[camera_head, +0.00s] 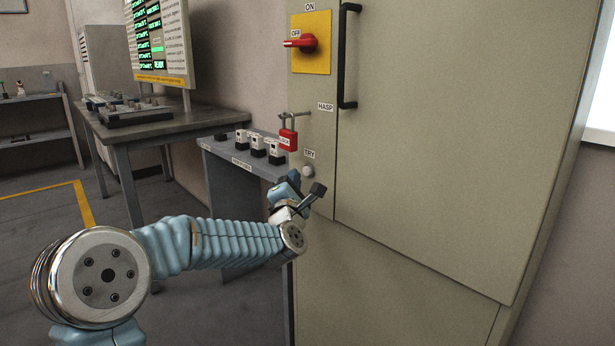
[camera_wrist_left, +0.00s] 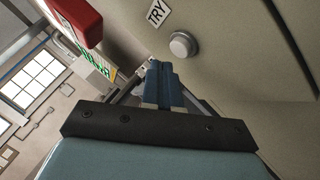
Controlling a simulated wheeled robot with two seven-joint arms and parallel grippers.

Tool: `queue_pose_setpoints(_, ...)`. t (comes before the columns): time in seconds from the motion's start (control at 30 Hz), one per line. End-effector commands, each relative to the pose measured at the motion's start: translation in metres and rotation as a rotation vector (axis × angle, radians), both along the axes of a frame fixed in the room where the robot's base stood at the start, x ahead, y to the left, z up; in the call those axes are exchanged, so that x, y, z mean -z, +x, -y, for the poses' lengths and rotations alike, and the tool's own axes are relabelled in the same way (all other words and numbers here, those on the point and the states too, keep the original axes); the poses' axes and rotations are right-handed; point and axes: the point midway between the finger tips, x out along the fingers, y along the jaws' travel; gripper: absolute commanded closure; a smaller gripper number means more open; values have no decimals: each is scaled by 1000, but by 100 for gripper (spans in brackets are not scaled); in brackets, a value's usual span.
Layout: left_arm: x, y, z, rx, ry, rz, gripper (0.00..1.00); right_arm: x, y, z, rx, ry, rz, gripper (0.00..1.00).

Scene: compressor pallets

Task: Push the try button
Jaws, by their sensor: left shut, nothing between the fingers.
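The try button (camera_head: 308,171) is a round pale knob on the beige cabinet's front, just below the TRY label (camera_head: 309,154). In the left wrist view the button (camera_wrist_left: 183,45) sits just beyond and slightly right of my fingertips, with the TRY label (camera_wrist_left: 157,13) beside it. My left gripper (camera_head: 295,182) is close below and left of the button in the head view. Its blue fingers (camera_wrist_left: 162,72) are together with nothing between them. A gap seems to show between fingertips and button; I cannot tell its depth. My right gripper is not in view.
A red padlock (camera_head: 288,139) hangs on the hasp just above the button. Higher up is a red rotary switch (camera_head: 306,42) on a yellow plate. A black door handle (camera_head: 345,55) is to the right. A grey shelf (camera_head: 222,149) with several small devices stands left of the cabinet.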

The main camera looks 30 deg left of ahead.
Motion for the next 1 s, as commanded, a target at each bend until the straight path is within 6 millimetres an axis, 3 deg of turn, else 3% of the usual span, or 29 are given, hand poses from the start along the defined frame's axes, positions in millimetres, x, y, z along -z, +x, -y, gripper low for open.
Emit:
queue_pose_setpoints(0.33, 1, -4, -2, -1, 1, 0, 100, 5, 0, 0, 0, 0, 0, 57)
queue_pose_setpoints(0.73, 3, -45, -19, -1, 3, 2, 100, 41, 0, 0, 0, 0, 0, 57)
queue_pose_setpoints(1.0, 0, -57, -23, 0, 1, 0, 100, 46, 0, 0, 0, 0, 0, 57)
